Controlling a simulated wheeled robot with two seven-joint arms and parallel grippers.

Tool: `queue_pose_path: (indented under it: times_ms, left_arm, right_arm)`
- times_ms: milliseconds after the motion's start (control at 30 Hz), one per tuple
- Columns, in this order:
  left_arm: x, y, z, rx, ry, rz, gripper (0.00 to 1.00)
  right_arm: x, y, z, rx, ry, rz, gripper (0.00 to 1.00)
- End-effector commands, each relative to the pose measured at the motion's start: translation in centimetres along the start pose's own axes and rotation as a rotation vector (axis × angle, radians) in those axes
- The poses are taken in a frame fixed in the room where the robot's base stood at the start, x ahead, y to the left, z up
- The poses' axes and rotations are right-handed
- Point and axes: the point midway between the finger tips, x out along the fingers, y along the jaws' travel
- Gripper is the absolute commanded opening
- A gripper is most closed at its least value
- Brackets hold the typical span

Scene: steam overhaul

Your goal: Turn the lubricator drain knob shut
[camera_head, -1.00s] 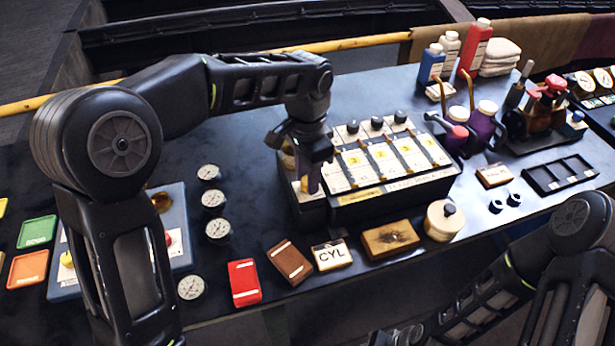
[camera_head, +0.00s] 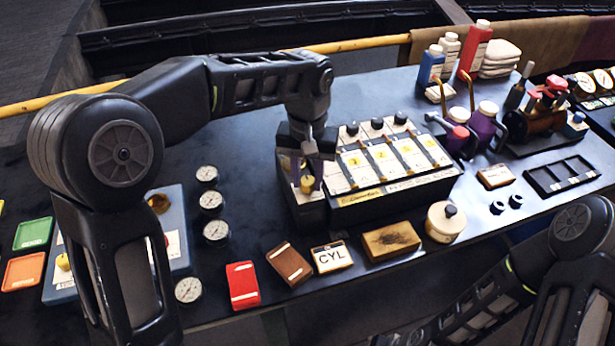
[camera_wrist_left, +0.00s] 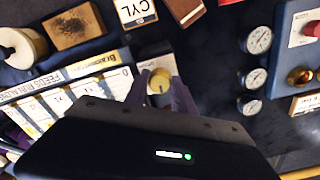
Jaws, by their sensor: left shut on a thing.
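The lubricator (camera_head: 395,190) is a dark box with several white, numbered feed panels on top, at the middle of the bench. A small yellow drain knob (camera_head: 307,184) sits on the pale plate at its left end. My left gripper (camera_head: 308,178) points down at the knob, with a finger on each side, shut on it. In the left wrist view the yellow knob (camera_wrist_left: 159,82) shows between the two purplish fingers, on the pale plate. The knob's pointing direction is too small to read. My right arm is at the lower right, its gripper out of view.
White-faced gauges (camera_head: 211,201) stand left of the lubricator. A red block (camera_head: 242,285), a brown block (camera_head: 289,266), a CYL plate (camera_head: 331,257) and a wooden block (camera_head: 391,241) lie along the front. A round lidded pot (camera_head: 445,222) stands to their right. Bottles stand at the back.

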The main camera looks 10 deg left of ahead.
Motion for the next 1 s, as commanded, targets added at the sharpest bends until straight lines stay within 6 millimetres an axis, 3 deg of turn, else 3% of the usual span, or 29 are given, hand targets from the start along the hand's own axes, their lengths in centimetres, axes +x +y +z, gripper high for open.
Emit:
queue_pose_path:
  times_ms: [567, 600, 867, 1000]
  left_arm:
    - [-0.13, 0.00, -0.10, -0.054, 0.004, 0.001, 0.00]
    - [-0.14, 0.00, -0.10, -0.054, 0.004, 0.001, 0.31]
    - [-0.07, 0.01, -0.05, -0.052, 0.002, 0.001, 0.52]
    - [-0.04, 0.01, -0.03, -0.052, 0.001, 0.000, 0.52]
  right_arm:
    - [0.03, 0.01, -0.01, 0.000, 0.000, 0.000, 0.38]
    - [0.03, 0.01, -0.02, 0.000, 0.000, 0.000, 0.38]
    - [0.04, 0.02, -0.01, 0.000, 0.000, 0.000, 0.38]
    - [0.05, 0.02, -0.01, 0.000, 0.000, 0.000, 0.38]
